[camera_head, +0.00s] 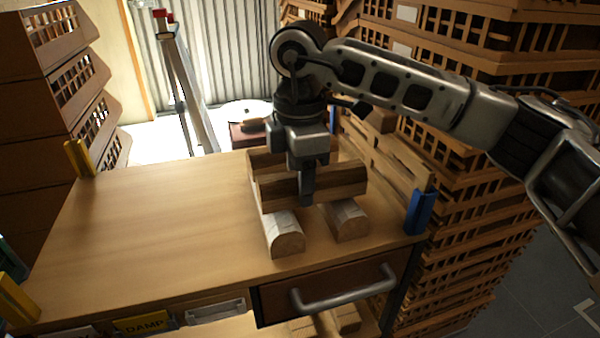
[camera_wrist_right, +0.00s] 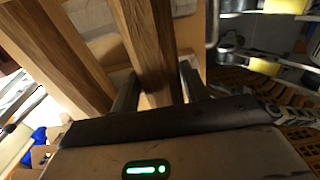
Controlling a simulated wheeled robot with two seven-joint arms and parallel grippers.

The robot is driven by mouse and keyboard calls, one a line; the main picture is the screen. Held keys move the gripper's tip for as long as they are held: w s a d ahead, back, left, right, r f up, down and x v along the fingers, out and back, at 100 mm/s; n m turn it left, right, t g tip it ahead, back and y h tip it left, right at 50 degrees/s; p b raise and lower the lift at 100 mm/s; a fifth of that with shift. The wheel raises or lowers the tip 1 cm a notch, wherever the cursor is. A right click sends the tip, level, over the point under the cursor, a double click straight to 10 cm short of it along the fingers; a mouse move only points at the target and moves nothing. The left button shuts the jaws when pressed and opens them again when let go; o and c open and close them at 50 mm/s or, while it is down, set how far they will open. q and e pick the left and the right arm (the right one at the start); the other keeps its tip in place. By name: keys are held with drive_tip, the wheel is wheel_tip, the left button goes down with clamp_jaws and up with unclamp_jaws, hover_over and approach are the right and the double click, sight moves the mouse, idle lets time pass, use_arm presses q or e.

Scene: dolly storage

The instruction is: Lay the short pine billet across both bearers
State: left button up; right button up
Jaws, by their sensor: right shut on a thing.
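Two pale bearers with rounded tops lie side by side on the bench, the left bearer (camera_head: 284,235) and the right bearer (camera_head: 346,221). A streaked brown billet (camera_head: 342,181) lies crosswise over both, and my right gripper (camera_head: 306,190) is shut on its middle. The held billet (camera_wrist_right: 146,40) runs between the fingers of my right gripper (camera_wrist_right: 160,92) in the wrist view. A second brown billet (camera_head: 264,163) lies behind it, roughly parallel; it also shows in the wrist view (camera_wrist_right: 55,48). I cannot tell whether the held billet touches the bearers. My left gripper is out of view.
The bench top (camera_head: 150,210) is clear on its left side. A blue corner post (camera_head: 420,212) stands close to the right bearer, and a yellow post (camera_head: 78,158) at the back left. Stacked brown crates (camera_head: 455,240) crowd the right side. A drawer handle (camera_head: 345,290) juts out in front.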

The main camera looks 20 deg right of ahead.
drive_tip(key=shift+f, duration=0.2)
use_arm(q)
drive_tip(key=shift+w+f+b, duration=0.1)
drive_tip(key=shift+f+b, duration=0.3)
drive_tip(key=shift+b, duration=0.05)
use_arm(e)
drive_tip(key=shift+f, duration=0.55)
drive_tip(key=o, duration=1.1)
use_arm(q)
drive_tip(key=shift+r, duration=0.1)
use_arm(e)
drive_tip(key=shift+o, duration=0.2)
drive_tip(key=shift+r, duration=0.1)
drive_tip(key=shift+r+p, duration=1.15)
drive_tip(key=shift+r, duration=0.35)
use_arm(q)
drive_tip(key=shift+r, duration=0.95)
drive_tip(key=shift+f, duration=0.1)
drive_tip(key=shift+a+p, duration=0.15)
drive_tip(key=shift+p, duration=0.35)
use_arm(e)
wheel_tip(320, 180, up, 16)
